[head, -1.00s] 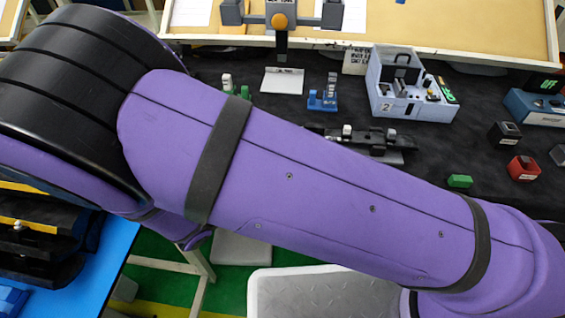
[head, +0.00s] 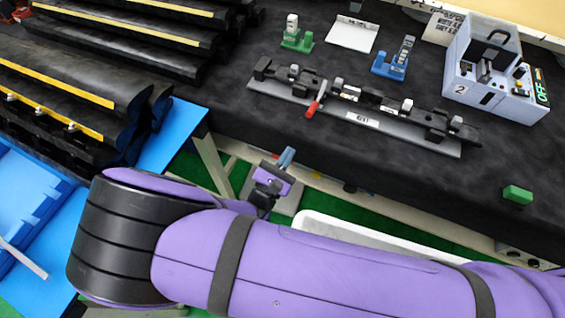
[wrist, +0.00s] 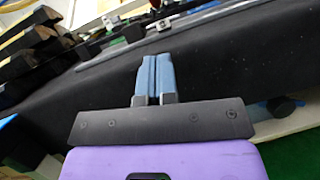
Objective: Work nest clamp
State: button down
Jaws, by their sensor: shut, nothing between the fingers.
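The nest (head: 362,120) is a long grey base plate with black blocks and small grey parts along it, lying on the black bench top. Its clamp has a red handle (head: 315,100) left of the middle, pointing toward the bench's front edge. The plate's edge also shows at the top of the wrist view (wrist: 205,14). My gripper (head: 288,153) is in front of the bench's front edge, below and left of the red handle and apart from it. In the wrist view its blue fingers (wrist: 147,62) are together and hold nothing.
Behind the nest stand a green stand (head: 297,42), a blue stand (head: 393,66) and a light box marked 2 (head: 492,82). A green block (head: 517,194) lies at the right. Black trim strips (head: 95,85) with yellow edges fill the left. The bench front before the nest is clear.

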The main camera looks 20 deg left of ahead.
aim_at(307, 117)
jog(key=x, duration=0.5)
jog(key=shift+w+d+r, duration=0.1)
jog(key=shift+w+r, duration=0.05)
jog(key=shift+r, duration=0.35)
jog(key=shift+w+d+r, duration=0.1)
jog(key=shift+r, duration=0.45)
jog(key=shift+w+d+r, duration=0.15)
jog(key=shift+w+r, duration=0.15)
jog(key=shift+r, duration=0.35)
jog(key=shift+r, duration=0.1)
jog(key=shift+w+r+g+y, duration=0.1)
jog(key=shift+r+g+y, duration=0.3)
jog(key=shift+r+g, duration=0.55)
jog(key=shift+w+r+g, duration=0.25)
jog(key=shift+r+g, duration=0.7)
jog(key=shift+r, duration=0.15)
jog(key=shift+w+d+r+n+g+y, duration=0.1)
jog(key=shift+w+r+n+g+y, duration=0.2)
jog(key=shift+r+g, duration=0.45)
jog(key=shift+w+r+n+g+y, duration=0.1)
jog(key=shift+w+r+n+g, duration=0.1)
jog(key=shift+w+r+g, duration=0.4)
jog(key=shift+s+g, duration=0.15)
jog(key=shift+g, duration=0.2)
